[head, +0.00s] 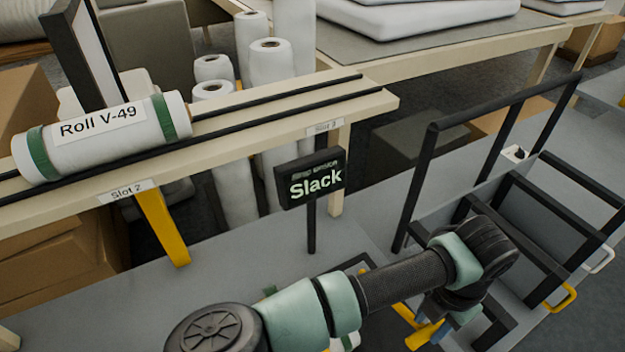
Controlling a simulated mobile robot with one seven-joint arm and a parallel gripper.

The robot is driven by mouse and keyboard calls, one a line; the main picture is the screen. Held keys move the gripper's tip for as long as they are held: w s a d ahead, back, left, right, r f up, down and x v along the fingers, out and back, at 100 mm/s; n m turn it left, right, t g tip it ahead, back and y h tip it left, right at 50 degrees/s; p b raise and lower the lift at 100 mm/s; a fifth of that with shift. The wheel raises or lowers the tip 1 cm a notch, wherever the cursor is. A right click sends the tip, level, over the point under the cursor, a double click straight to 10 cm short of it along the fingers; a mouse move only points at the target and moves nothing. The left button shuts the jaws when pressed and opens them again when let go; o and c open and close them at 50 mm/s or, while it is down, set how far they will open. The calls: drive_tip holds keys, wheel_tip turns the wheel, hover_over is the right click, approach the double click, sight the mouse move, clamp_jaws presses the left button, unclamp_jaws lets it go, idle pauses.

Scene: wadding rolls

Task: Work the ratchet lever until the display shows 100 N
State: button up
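The dark display (311,178) stands on a thin post and reads "Slack" in pale letters, with a smaller blurred line above. My arm reaches in from the bottom, and my gripper (441,318) points down at the lower right, mostly hidden behind my own wrist. Yellow parts (423,336) show right beside my gripper, low in the picture. I cannot tell whether they are the ratchet lever, or whether my gripper touches them. The fingertips are not clear enough to show open or shut.
A black-railed cart (505,150) stands at the right, with a yellow handle (562,298) and a white one (601,260). A roll labelled V-49 (100,150) lies on the pale rack (365,105) at Slot 2. Slot 3 is empty. White rolls (271,62) stand behind.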

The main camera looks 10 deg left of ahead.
drive_tip(key=shift+s+d+f+b, duration=0.15)
drive_tip(key=shift+f+b, duration=0.15)
drive_tip(key=shift+f, duration=0.25)
drive_tip(key=shift+s+d+f+b, duration=0.1)
drive_tip(key=shift+s+f+b, duration=0.15)
drive_tip(key=shift+f, duration=0.35)
drive_tip(key=shift+s+d+f+b, duration=0.15)
drive_tip(key=shift+f+b, duration=0.2)
drive_tip(key=shift+f, duration=0.2)
wheel_tip(320, 180, up, 10)
drive_tip(key=w+a+p, duration=0.2)
drive_tip(key=p, duration=0.4)
drive_tip(key=shift+w+r, duration=0.25)
drive_tip(key=shift+w, duration=0.05)
drive_tip(key=shift+f, duration=0.15)
drive_tip(key=shift+f+b, duration=1.15)
drive_tip(key=shift+f, duration=0.35)
drive_tip(key=shift+s+d+f+b, duration=0.4)
drive_tip(key=shift+f+b, duration=0.4)
drive_tip(key=shift+f, duration=0.4)
drive_tip(key=shift+s+d+f+b, duration=0.4)
drive_tip(key=shift+f+b, duration=0.4)
drive_tip(key=shift+f, duration=0.45)
drive_tip(key=shift+s+d+f+b, duration=0.25)
drive_tip(key=shift+s+f+b, duration=0.25)
drive_tip(key=shift+f+b, duration=0.5)
wheel_tip(320, 180, up, 10)
drive_tip(key=w+a+p, duration=0.2)
drive_tip(key=p, duration=0.4)
drive_tip(key=shift+w, duration=0.35)
